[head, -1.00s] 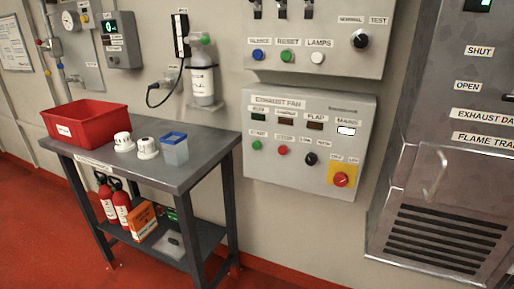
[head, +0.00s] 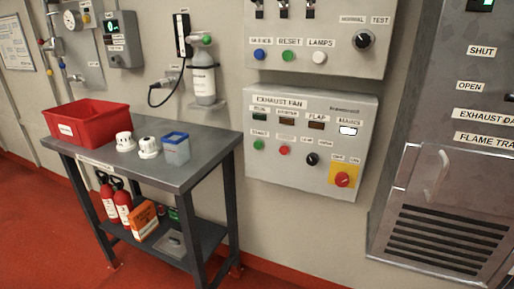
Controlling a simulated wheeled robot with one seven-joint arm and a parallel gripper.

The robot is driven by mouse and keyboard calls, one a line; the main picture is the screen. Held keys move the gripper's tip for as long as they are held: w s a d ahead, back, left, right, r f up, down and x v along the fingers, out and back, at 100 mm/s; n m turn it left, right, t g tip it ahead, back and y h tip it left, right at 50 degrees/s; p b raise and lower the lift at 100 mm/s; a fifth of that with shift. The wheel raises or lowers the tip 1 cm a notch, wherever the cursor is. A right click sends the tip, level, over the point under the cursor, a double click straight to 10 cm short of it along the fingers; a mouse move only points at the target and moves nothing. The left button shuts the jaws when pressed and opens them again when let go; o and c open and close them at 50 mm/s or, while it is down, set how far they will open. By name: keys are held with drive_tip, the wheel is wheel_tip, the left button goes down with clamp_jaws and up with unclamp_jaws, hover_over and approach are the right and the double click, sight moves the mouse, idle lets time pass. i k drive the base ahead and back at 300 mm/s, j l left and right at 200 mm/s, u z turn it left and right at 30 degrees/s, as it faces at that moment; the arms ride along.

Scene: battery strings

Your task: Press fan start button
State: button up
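The grey exhaust fan panel (head: 307,172) is on the wall in the middle of the head view. Its green button (head: 259,144), under a small label that looks like START, is at the panel's left. A red button (head: 283,150) is to its right, then a black knob (head: 312,159). A red knob on a yellow plate (head: 342,175) is at lower right. Above them is a row of small indicator windows, with the rightmost one (head: 348,131) lit white. My gripper is not in view.
A grey table (head: 190,176) with a red bin (head: 85,122), white detector heads and a clear blue-rimmed box stands left of the panel. An upper panel (head: 335,70) hangs above. A metal cabinet (head: 450,170) with a handle stands at right. Red floor is open at lower left.

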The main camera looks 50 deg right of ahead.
sight(258, 145)
drive_tip(key=i+j, duration=0.75)
drive_tip(key=i, duration=0.15)
drive_tip(key=z, duration=2.2)
